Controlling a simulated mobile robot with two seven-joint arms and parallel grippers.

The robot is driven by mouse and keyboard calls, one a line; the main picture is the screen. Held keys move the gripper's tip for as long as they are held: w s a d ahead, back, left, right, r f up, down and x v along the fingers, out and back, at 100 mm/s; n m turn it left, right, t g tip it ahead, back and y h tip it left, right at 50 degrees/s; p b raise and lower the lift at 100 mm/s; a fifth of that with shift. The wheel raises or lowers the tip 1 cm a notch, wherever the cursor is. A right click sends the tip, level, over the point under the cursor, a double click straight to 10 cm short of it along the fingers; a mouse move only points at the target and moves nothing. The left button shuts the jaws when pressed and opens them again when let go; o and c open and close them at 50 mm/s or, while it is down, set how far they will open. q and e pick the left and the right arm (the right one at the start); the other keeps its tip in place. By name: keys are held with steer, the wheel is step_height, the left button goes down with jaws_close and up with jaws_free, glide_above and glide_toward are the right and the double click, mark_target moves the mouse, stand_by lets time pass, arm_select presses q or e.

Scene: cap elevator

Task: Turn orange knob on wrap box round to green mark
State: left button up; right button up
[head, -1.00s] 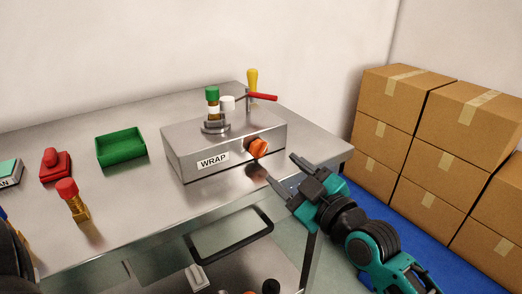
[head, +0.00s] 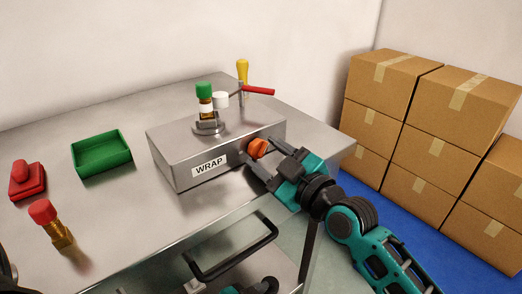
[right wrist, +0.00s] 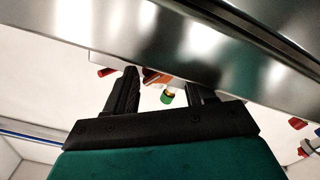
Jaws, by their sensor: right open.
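The wrap box (head: 215,155) is a grey metal box labelled WRAP on the metal table. Its orange knob (head: 258,148) sits on the front face near the right end. My right gripper (head: 263,151) is open at the knob, one finger on each side of it; I cannot tell if they touch it. In the right wrist view the orange knob (right wrist: 153,76) shows partly between the open fingers (right wrist: 163,95). I cannot make out a green mark by the knob.
A green-capped bottle (head: 205,103) stands on the box, with a red lever (head: 258,90) behind it. Cardboard boxes (head: 435,110) stand at right.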

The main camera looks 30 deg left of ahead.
steer(key=shift+w+a, duration=0.1)
steer(key=shift+a, duration=0.2)
steer(key=c, duration=0.7)
